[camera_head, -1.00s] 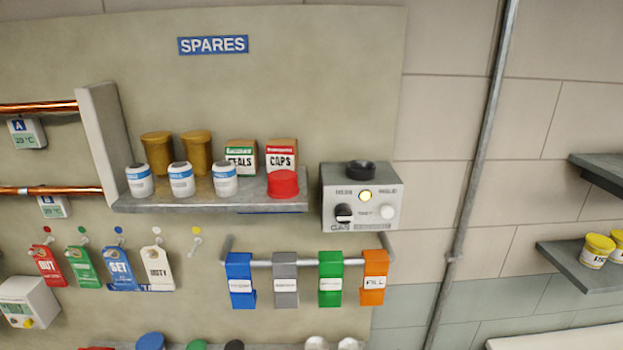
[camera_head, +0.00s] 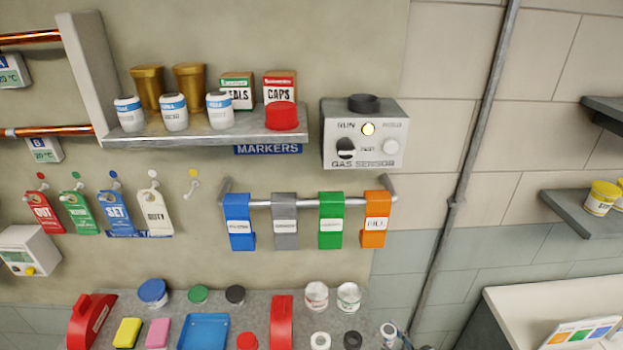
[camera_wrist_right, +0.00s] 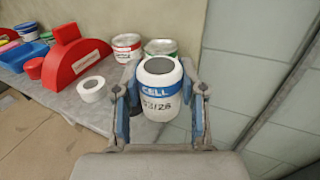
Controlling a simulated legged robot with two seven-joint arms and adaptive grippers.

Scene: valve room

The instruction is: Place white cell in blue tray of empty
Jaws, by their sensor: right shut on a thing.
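My right gripper (camera_wrist_right: 160,112) is shut on the white cell (camera_wrist_right: 158,88), a white jar with a blue band reading CELL and a grey top. It is held upright beside the bench's front right edge. The cell (camera_head: 388,330) also shows at the bottom of the head view, with part of the gripper (camera_head: 398,341) at its right. The blue tray (camera_head: 203,333) lies on the bench, left of the held cell, and looks empty where visible; its near edge is cut off. It also shows small at the left of the wrist view (camera_wrist_right: 28,52). My left gripper is not in view.
A red upright divider (camera_head: 281,321), red cap (camera_head: 247,341), white ring (camera_head: 320,340) and two cans (camera_head: 317,296) stand between tray and cell. Yellow and pink blocks (camera_head: 157,333) lie left of the tray. Three similar white jars (camera_head: 174,112) stand on the shelf above.

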